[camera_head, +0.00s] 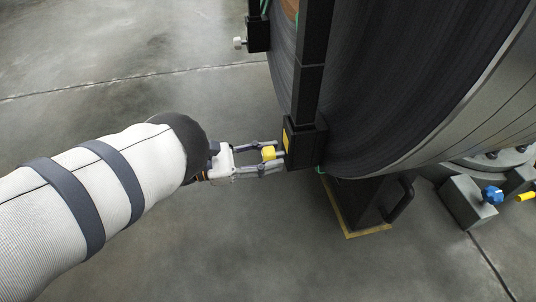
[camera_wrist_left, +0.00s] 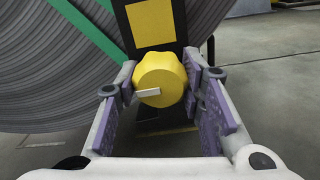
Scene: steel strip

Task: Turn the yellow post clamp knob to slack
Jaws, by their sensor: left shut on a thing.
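The yellow clamp knob (camera_wrist_left: 161,79) sits in front of a black post with a yellow square, in the left wrist view. A pale pointer mark (camera_wrist_left: 148,92) on its face points left. My left gripper (camera_wrist_left: 160,84) is shut on the knob, with a purple-padded finger on each side. My right gripper is not in view.
A large coil of dark steel strip (camera_head: 400,80) stands right behind the post. Another clamp with a pale knob (camera_head: 239,43) is at upper left. A grey block with a blue knob (camera_head: 492,195) is at lower right. Floor at left is clear.

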